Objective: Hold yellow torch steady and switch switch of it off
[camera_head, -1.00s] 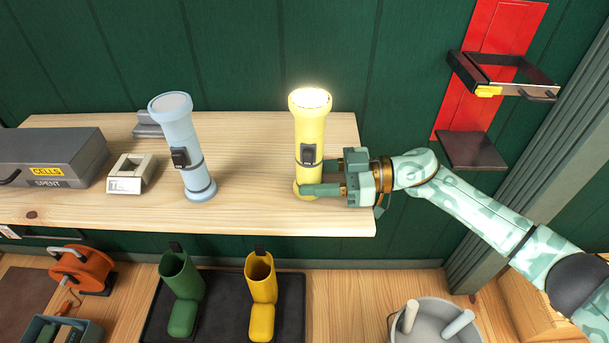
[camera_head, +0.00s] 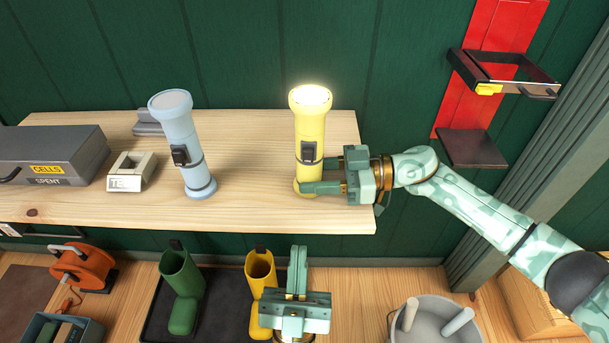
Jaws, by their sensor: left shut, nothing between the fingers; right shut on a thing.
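The yellow torch (camera_head: 310,122) stands upright near the right end of the wooden shelf, with its lens glowing. Its dark switch (camera_head: 309,152) faces me on the front of the body. My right gripper (camera_head: 318,184) comes from the right and is shut on the lower part of the torch. One finger lies across the front of its base. My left gripper (camera_head: 298,255) is shut and empty. It is below the shelf's front edge, under the torch and apart from it, in front of the yellow boot.
A blue torch (camera_head: 180,130) stands unlit to the left on the shelf (camera_head: 250,205). A small cream holder (camera_head: 130,172) and a grey box (camera_head: 50,150) are farther left. Green (camera_head: 180,275) and yellow boots (camera_head: 259,268) stand on a dark tray below. A grey bucket (camera_head: 436,328) is lower right.

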